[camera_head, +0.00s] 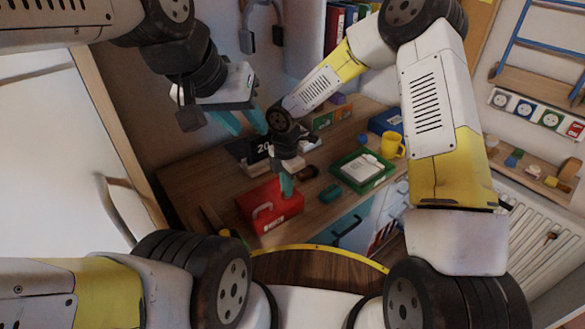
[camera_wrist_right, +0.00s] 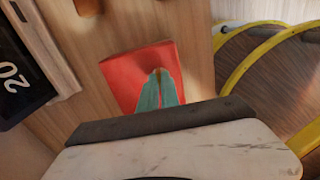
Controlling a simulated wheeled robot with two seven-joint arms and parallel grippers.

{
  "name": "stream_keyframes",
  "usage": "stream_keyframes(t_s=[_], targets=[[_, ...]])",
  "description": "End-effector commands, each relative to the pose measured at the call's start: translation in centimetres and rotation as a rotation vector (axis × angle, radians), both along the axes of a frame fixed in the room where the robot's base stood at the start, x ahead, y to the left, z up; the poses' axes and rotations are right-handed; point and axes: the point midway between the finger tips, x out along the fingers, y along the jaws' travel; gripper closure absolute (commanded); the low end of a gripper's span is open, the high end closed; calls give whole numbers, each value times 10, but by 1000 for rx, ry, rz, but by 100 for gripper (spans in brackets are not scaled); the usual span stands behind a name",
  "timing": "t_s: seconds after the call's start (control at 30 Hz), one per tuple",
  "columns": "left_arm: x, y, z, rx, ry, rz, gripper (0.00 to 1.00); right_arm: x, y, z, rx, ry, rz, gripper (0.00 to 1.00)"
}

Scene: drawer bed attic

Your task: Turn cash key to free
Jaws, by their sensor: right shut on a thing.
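A red cash box (camera_head: 268,220) with a handle stands on the wooden desk. Its red face also shows in the right wrist view (camera_wrist_right: 122,72). My right gripper (camera_head: 286,186) points down at the box's right part. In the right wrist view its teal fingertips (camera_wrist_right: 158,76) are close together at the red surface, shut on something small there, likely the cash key. The key itself is hidden between the fingers, so I cannot tell its angle. My left gripper (camera_head: 243,122) is open and empty, raised above the back left of the desk.
A black display reading 20 (camera_head: 258,150) stands behind the box. A green tray (camera_head: 362,170), a yellow mug (camera_head: 391,146) and a teal block (camera_head: 331,193) are to the right. A blue drawer front (camera_head: 345,230) is below the desk edge. Bare desk (camera_head: 195,185) lies left of the box.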

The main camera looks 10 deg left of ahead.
Motion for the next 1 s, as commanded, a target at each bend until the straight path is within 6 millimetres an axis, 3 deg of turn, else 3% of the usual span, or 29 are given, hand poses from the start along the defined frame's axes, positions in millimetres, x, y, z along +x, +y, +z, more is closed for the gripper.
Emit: stream_keyframes(t_s=[0.37,1.0], targets=[[0,0,0,0,0,0,64,0,0,0,-1,-1,-214,100],[0,0,0,0,0,0,64,0,1,1,1,-2,-820,100]])
